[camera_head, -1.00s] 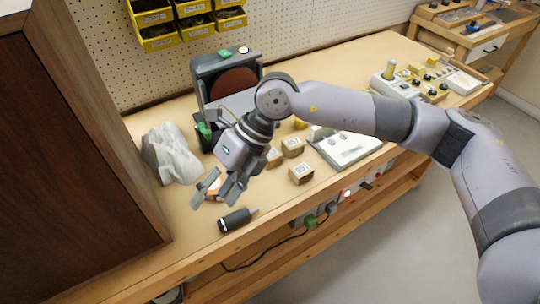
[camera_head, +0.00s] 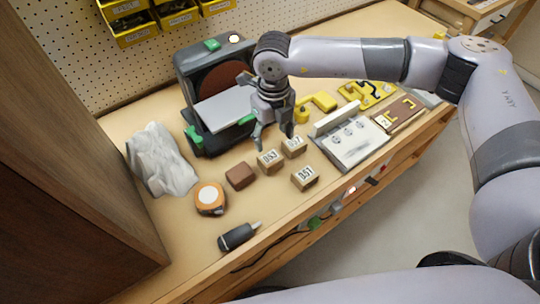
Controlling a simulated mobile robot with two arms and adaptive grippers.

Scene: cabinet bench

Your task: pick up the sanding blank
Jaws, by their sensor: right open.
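A plain brown wooden block (camera_head: 240,175), which looks like the sanding blank, lies on the bench in front of the disc sander (camera_head: 214,88). Three lighter blocks with printed numbers sit to its right: one (camera_head: 269,161) close by, one (camera_head: 293,147) behind it and one (camera_head: 304,177) nearer the front edge. My right gripper (camera_head: 274,143) points down with its fingers apart and nothing between them. It is above and behind the numbered blocks, to the right of the brown block. My left gripper is not in view.
An orange tape measure (camera_head: 210,198) and a dark-handled tool (camera_head: 238,236) lie at the front left. A crumpled grey-white cloth (camera_head: 161,160) lies beside the dark cabinet (camera_head: 70,160). A metal plate fixture (camera_head: 350,143) and yellow clamp (camera_head: 316,106) are at right.

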